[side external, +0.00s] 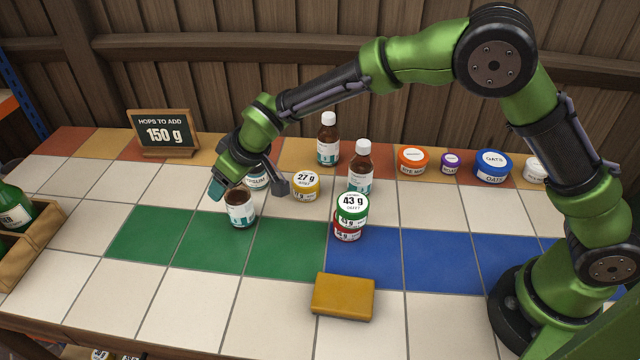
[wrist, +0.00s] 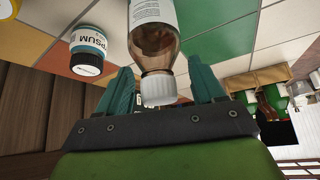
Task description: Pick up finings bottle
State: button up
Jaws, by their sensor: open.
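A brown bottle (side external: 239,207) with a white and teal label stands upright on the tiles at the left, under my gripper (side external: 240,187). In the wrist view the bottle (wrist: 157,42) shows its white cap between the two teal fingers of my gripper (wrist: 164,84). The fingers are open on either side of the cap, with gaps. Two similar brown bottles with white caps stand further back, one behind (side external: 328,140) and one nearer (side external: 361,168). The label words are too small to read, so I cannot tell which is the finings bottle.
A gypsum jar (side external: 257,181) stands close behind the bottle; it also shows in the wrist view (wrist: 90,45). A yellow 27 g tub (side external: 306,187) and a stacked green 43 g tub (side external: 352,209) stand to the right. A yellow sponge-like block (side external: 343,296) lies in front. The front-left tiles are clear.

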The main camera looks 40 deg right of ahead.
grip_shut()
dwell(0.3)
jog(key=shift+r, duration=0.1)
